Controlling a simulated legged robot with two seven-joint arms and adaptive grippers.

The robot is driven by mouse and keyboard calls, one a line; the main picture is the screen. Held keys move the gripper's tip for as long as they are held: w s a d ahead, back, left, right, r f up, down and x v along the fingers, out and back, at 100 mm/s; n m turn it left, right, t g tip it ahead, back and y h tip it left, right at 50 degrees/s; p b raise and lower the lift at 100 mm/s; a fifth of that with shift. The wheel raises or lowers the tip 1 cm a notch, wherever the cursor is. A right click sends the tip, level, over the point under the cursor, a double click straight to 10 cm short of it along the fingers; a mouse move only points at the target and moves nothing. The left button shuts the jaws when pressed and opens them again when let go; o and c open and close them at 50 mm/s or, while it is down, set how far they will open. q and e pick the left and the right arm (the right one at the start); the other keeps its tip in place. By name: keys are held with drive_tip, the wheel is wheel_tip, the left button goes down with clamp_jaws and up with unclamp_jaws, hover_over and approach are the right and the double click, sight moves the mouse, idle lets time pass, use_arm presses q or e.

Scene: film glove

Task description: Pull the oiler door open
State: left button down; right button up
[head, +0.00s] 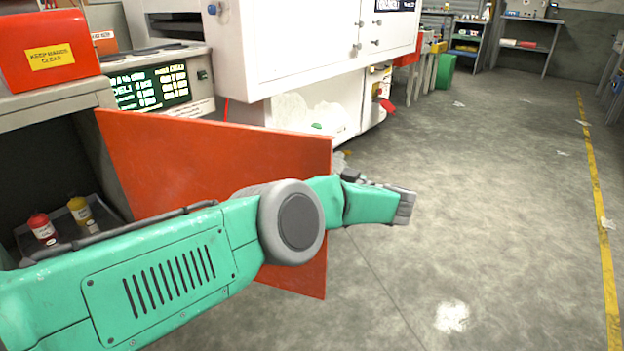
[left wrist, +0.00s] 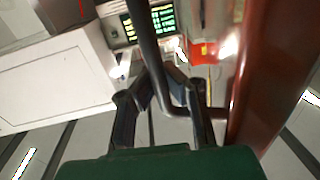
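The oiler door (head: 200,150) is a flat orange-red panel, standing swung well out from the cabinet front (head: 50,105), whose dark inside shows at left. My left arm crosses in front of the door. In the left wrist view, the door (left wrist: 270,70) rises at right, and a dark bar handle (left wrist: 145,30) bends across to it. My left gripper (left wrist: 166,72) has its fingers apart on either side of the bar; firm contact cannot be made out. In the head view its fingers are mostly hidden behind my wrist. My right gripper is out of view.
A red bottle (head: 42,228) and a yellow-topped bottle (head: 80,210) stand on a tray inside the cabinet. A red box (head: 50,50) sits on top. A white machine (head: 310,50) stands behind the door. The grey floor (head: 490,180) at right is clear apart from small scraps.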

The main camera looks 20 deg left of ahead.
use_arm(q)
drive_tip(key=shift+d+f, duration=0.3)
drive_tip(key=c, duration=1.7)
unclamp_jaws()
drive_tip(key=shift+o, duration=0.6)
drive_tip(key=shift+d+r, duration=0.1)
drive_tip(key=shift+d, duration=0.05)
drive_tip(key=shift+r, duration=0.1)
